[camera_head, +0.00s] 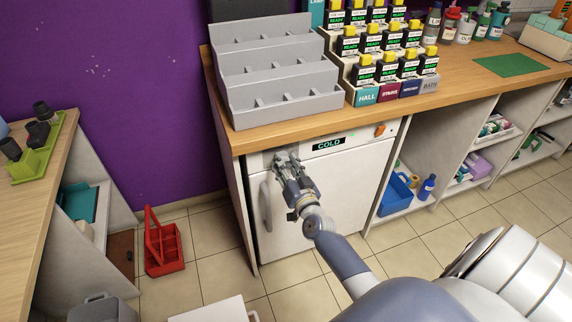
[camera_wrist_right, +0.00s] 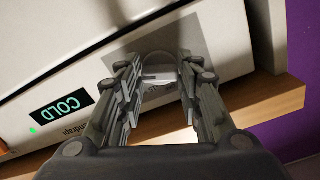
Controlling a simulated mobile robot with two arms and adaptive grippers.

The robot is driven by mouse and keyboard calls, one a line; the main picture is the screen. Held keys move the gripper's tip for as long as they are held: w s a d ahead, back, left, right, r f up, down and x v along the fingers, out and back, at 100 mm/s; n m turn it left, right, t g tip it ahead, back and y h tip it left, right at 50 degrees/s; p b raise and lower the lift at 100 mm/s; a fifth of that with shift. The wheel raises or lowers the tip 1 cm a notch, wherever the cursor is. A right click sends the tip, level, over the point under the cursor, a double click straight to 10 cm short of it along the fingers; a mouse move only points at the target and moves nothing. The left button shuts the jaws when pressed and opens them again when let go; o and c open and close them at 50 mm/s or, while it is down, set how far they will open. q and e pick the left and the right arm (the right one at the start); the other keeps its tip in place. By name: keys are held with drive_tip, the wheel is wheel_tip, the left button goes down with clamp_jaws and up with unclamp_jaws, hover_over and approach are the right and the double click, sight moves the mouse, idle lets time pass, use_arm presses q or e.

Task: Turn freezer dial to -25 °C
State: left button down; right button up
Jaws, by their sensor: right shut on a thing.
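The white freezer (camera_head: 330,200) stands under the wooden counter, with a control strip along its top. Its display reads COLD (camera_head: 328,144) in green; the same display shows in the right wrist view (camera_wrist_right: 62,107). My right gripper (camera_head: 288,163) is at the left end of the strip. In the right wrist view its two fingers (camera_wrist_right: 160,85) are on either side of the pale round dial (camera_wrist_right: 159,72), shut on it. The dial's marks are mostly hidden by the fingers and shadow, so its setting cannot be read. My left gripper is not in view.
An orange switch (camera_head: 380,130) sits at the strip's right end. The freezer's door handle (camera_head: 266,206) is left below my gripper. A grey stepped rack (camera_head: 275,75) and several labelled devices stand on the counter above. A red carrier (camera_head: 165,248) is on the floor at left.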

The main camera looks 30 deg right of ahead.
drive_tip(key=shift+m, duration=0.9)
drive_tip(key=o, duration=1.1)
drive_tip(key=shift+c, duration=0.2)
drive_tip(key=v, duration=1.2)
drive_tip(key=shift+f, duration=0.15)
